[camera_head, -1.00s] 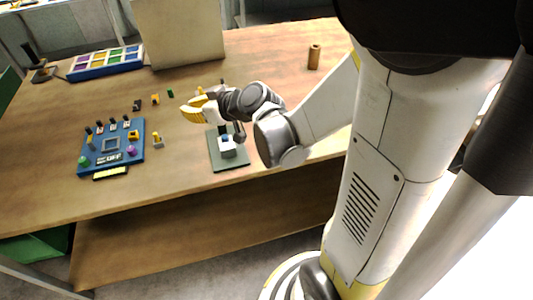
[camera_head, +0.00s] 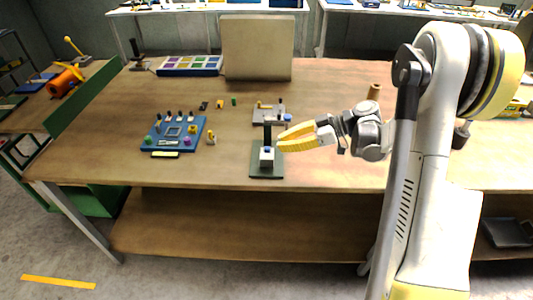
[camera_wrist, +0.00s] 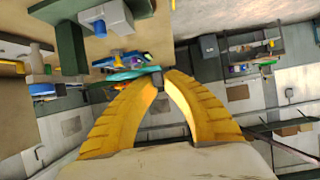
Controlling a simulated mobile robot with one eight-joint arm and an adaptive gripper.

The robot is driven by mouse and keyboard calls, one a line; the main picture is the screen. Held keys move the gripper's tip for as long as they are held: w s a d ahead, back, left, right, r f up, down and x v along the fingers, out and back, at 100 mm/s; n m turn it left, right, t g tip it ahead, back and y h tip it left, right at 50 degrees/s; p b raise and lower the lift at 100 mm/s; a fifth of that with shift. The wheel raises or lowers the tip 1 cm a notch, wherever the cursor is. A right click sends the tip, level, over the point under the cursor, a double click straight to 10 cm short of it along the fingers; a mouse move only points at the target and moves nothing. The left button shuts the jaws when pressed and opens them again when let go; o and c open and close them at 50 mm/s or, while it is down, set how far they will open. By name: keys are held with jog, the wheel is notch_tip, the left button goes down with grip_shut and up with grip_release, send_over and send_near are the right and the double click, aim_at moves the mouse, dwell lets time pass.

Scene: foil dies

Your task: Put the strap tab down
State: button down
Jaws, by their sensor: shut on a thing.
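My gripper (camera_head: 281,141) has yellow fingers, shut at their tips, above the table just right of the dark post of a small press stand (camera_head: 259,172). In the wrist view the fingertips (camera_wrist: 156,76) meet on a small greyish piece, which I take for the strap tab; it is mostly hidden by the fingers. A teal strip shows beside the tips in that view, and I cannot tell whether it is part of the held piece.
A grey plate (camera_head: 262,118) with small parts lies behind the stand. A blue board (camera_head: 152,144) with knobs is to the left, near a small yellow-grey piece (camera_head: 211,138). A coloured tray (camera_head: 190,72) and an upright beige panel (camera_head: 257,48) stand at the back.

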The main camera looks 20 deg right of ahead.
jog(key=b, duration=0.2)
send_over(265, 157)
notch_tip(265, 157, down, 5)
jog(key=shift+d+r, duration=0.1)
jog(key=shift+r, duration=0.05)
jog(key=shift+f+b, duration=0.8)
jog(key=shift+f, duration=1.15)
jog(key=shift+f, duration=0.2)
jog(key=c, duration=1.6)
grip_release()
jog(key=shift+o, duration=0.3)
jog(key=shift+r, duration=0.15)
